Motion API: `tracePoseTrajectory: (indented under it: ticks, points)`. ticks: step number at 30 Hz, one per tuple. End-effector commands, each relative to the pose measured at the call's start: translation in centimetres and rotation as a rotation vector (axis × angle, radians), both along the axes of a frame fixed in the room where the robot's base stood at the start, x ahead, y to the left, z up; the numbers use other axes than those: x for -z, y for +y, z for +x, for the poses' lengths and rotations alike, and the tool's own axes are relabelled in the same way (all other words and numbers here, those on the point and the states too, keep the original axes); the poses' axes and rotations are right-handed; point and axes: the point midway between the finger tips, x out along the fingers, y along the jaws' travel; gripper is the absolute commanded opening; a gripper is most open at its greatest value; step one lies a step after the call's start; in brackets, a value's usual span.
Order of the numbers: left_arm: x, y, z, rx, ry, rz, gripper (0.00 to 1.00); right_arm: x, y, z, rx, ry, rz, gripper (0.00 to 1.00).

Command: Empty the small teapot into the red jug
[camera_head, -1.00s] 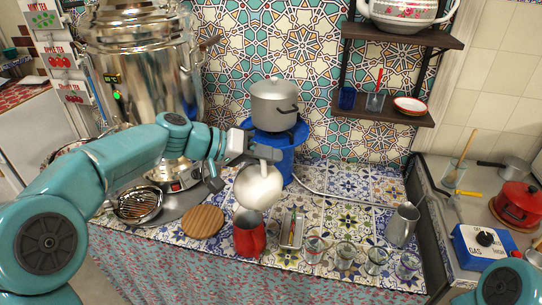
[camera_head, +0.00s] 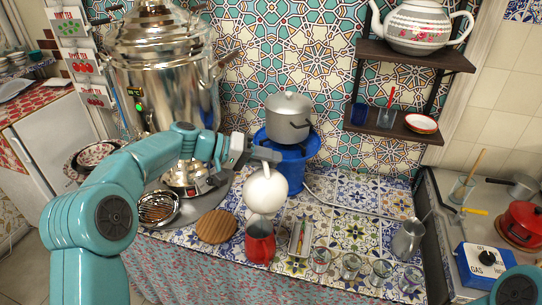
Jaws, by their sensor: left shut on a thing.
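The small white teapot (camera_head: 265,192) is held in the air by my left gripper (camera_head: 262,156), which is shut on it at its upper side. The teapot appears tilted, and its lower part is just above the red jug (camera_head: 260,243). The red jug stands upright on the tiled counter near the front edge. Whether any liquid is flowing cannot be told. The inside of the jug is mostly hidden. My right gripper is not in view; only a teal part of my right arm shows at the lower right corner.
A wooden round board (camera_head: 217,227) lies left of the jug. A narrow metal tray (camera_head: 300,237) and several glasses (camera_head: 320,260) stand to its right. A grey pot (camera_head: 289,118) on a blue burner (camera_head: 287,154) is behind. The large samovar (camera_head: 165,85) stands at the left.

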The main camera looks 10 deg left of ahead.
Motion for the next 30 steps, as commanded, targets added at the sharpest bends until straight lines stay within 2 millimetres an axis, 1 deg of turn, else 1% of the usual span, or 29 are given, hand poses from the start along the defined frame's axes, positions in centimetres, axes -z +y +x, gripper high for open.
tracePoseTrajectory:
  ticks: [1, 7, 30]
  points:
    - [-0.33, 0.18, 0.17, -0.002, 0.005, -0.006, 0.0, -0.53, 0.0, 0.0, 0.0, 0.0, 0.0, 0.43]
    - [-0.25, 0.47, 0.45, -0.001, 0.019, -0.021, 0.0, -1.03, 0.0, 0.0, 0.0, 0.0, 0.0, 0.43]
    - [-0.16, 0.54, 0.52, -0.001, 0.022, -0.024, 0.0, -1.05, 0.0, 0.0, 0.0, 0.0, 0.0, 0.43]
